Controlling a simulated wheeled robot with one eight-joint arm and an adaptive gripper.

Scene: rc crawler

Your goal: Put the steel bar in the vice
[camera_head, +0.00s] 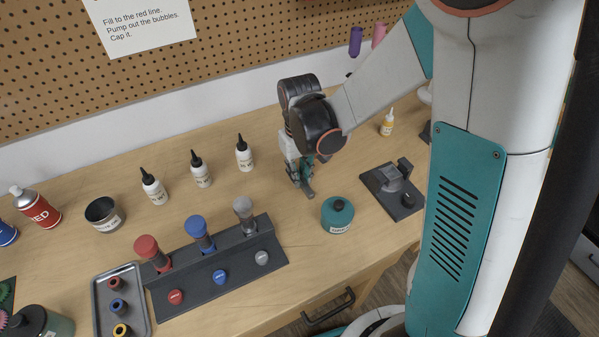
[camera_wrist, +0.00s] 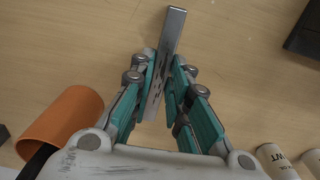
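The steel bar (camera_wrist: 165,62) is a flat grey metal strip between the fingers of my gripper (camera_wrist: 164,68) in the wrist view. The fingers look closed on its sides, and it stretches beyond the tips at a slight slant. In the head view my gripper (camera_head: 300,180) points down low over the middle of the bench, with a small grey piece of the bar (camera_head: 308,194) at its tips. Whether the bar touches the bench is unclear. The vice (camera_head: 393,181), a grey block on a dark base plate, stands to the right of the gripper, apart from it.
A teal jar (camera_head: 338,214) stands between gripper and vice, nearer the front edge. A dark rack (camera_head: 218,271) with several knobbed parts lies front left. White bottles (camera_head: 201,170) stand behind left. An orange cup (camera_wrist: 66,122) lies beside the gripper in the wrist view.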

